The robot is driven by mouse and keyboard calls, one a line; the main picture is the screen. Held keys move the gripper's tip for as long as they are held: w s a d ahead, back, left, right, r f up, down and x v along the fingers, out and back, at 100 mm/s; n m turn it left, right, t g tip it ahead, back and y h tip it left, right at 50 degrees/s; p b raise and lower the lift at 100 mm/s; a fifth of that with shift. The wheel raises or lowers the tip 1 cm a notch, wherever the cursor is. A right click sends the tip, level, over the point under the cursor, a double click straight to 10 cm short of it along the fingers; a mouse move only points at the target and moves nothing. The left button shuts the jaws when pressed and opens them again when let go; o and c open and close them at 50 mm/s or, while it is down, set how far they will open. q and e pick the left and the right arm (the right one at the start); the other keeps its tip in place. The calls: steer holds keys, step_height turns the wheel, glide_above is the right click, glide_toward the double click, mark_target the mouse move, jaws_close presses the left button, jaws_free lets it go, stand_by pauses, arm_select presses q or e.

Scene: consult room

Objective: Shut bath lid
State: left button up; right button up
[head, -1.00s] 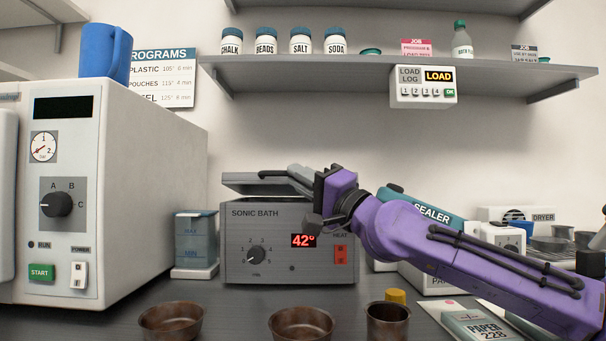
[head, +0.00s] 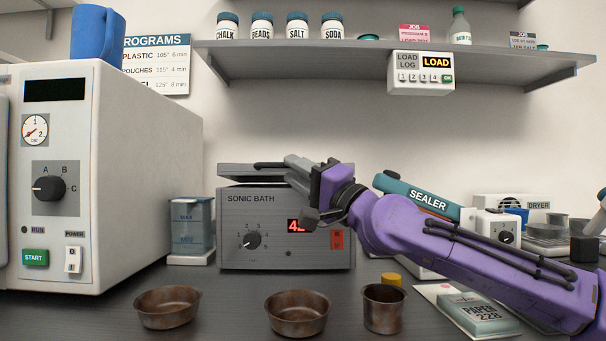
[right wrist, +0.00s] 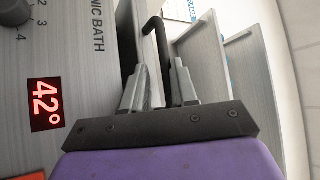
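The grey sonic bath (head: 270,215) stands on the bench in the middle of the head view, its red display lit. Its lid (head: 235,171) lies low over the box, with a narrow dark gap at the front. A dark bar handle (head: 268,165) is on the lid. My right gripper (head: 297,165) is at the lid's right part, beside the handle. In the right wrist view its fingers (right wrist: 160,72) are apart, with the dark handle (right wrist: 157,40) showing between them. Whether they touch it is unclear. My left gripper is not in view.
A white autoclave-like machine (head: 130,150) stands at left, a blue tank (head: 190,225) beside the bath. Brown bowls (head: 168,308) and a brown cup (head: 384,310) stand in front. A shelf (head: 330,55) runs above; the sealer (head: 420,192) is behind my right arm.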

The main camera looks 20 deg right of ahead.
steer(key=v, duration=1)
steer(key=shift+s, duration=0.2)
steer(key=shift+d, duration=0.15)
